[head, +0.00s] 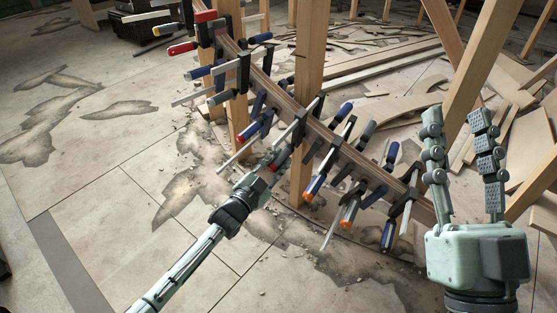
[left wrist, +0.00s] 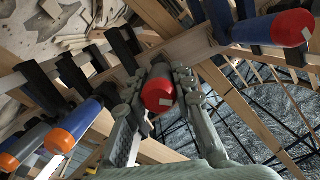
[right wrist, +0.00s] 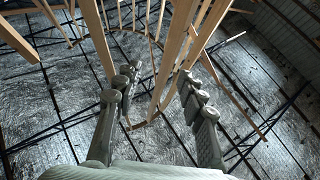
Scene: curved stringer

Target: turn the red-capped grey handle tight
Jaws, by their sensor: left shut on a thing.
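The red-capped grey handle (left wrist: 158,92) sits between the two fingers of my left gripper (left wrist: 160,78) in the left wrist view, its red end facing the camera. The fingers are closed on its sides. In the head view my left gripper (head: 276,162) reaches the middle of the clamp row, and only a bit of red shows at its fingers; the rest of the handle is hidden. My right gripper (head: 461,122) is raised at the right of the head view, open and empty. Its spread fingers also show in the right wrist view (right wrist: 158,84).
Several clamps line the curved wooden stringer (head: 345,150). A blue handle with a red cap (left wrist: 275,28) and blue handles with orange caps (left wrist: 72,127) flank the gripped one. A wooden post (head: 309,80) stands close behind my left gripper. Floor at left is open.

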